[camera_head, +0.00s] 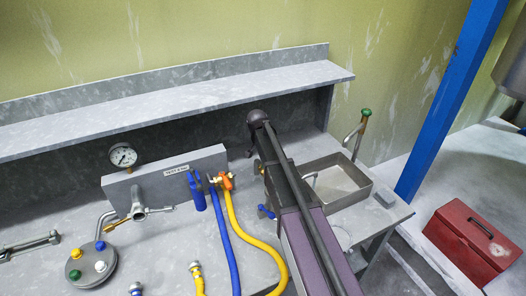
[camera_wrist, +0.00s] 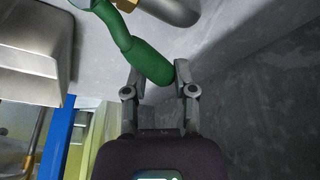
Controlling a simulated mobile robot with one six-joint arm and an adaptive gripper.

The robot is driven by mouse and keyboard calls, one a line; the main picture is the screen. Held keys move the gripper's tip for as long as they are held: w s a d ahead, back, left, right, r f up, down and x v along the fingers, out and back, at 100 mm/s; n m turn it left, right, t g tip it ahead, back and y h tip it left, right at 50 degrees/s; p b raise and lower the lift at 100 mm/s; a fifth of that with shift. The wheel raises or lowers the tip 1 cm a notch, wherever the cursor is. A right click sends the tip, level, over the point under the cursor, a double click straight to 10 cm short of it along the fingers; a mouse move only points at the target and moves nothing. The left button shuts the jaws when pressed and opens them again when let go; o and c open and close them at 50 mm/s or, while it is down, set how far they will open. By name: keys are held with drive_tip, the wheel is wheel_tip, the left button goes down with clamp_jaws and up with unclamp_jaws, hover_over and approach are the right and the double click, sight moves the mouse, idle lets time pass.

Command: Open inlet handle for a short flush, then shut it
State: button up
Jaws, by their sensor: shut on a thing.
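A green handle (camera_wrist: 150,60) sits between the two fingers of my gripper (camera_wrist: 157,78) in the wrist view. My gripper is shut on it, near its thick lower end. The handle's thinner end runs up to the left, beside a brass fitting (camera_wrist: 126,4) and a bent metal pipe (camera_wrist: 172,8). In the head view my arm covers most of this spot, and I cannot make out the held handle there.
A steel sink (camera_head: 338,185) and a green-topped tap (camera_head: 366,113) stand right of my arm. Left are an orange valve (camera_head: 223,181), a blue hose (camera_head: 229,240), a yellow hose (camera_head: 262,246) and a gauge (camera_head: 123,155). A shelf (camera_head: 170,100) overhangs the bench; a red toolbox (camera_head: 472,242) lies right.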

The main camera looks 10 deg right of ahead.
drive_tip(key=shift+s+d, duration=0.25)
drive_tip(key=shift+d, duration=0.3)
drive_tip(key=shift+s+d, duration=0.25)
drive_tip(key=shift+d, duration=0.25)
drive_tip(key=shift+c, duration=0.3)
drive_tip(key=shift+d, duration=0.25)
drive_tip(key=shift+d+r, duration=0.1)
drive_tip(key=shift+s+d, duration=1.1)
drive_tip(key=shift+d, duration=0.05)
drive_tip(key=shift+o, duration=0.2)
drive_tip(key=shift+s+d, duration=0.25)
drive_tip(key=shift+s, duration=0.35)
drive_tip(key=shift+s+d, duration=0.2)
drive_tip(key=shift+s, duration=0.35)
